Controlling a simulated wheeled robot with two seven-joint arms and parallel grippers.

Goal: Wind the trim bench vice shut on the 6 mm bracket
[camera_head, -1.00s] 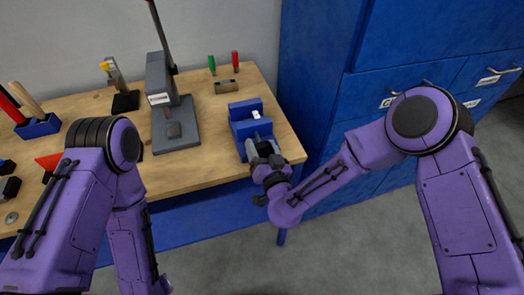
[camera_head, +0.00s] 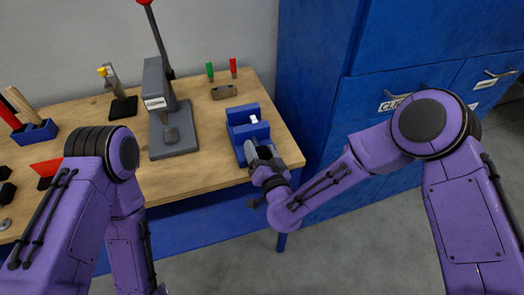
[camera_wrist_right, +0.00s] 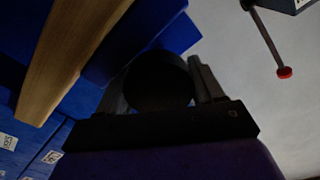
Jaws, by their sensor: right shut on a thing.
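The blue bench vice (camera_head: 238,113) stands at the right end of the wooden bench. A small pale piece (camera_head: 253,119), likely the bracket, shows at its jaws; I cannot tell whether the jaws touch it. My right gripper (camera_head: 260,155) is at the vice's near end, over the bench's front edge. In the right wrist view, its fingers (camera_wrist_right: 160,85) are shut on a dark round knob (camera_wrist_right: 158,82), apparently the vice's handle, with the blue vice (camera_wrist_right: 135,35) behind it. My left arm comes in at the left, but its gripper is out of view.
A grey press (camera_head: 172,125) with a red-tipped lever stands left of the vice. Behind the vice lie a grey-brown block (camera_head: 224,91) and green and red handled tools. Blue cabinets (camera_head: 385,60) stand to the right. Bare wood (camera_head: 215,160) shows between press and vice.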

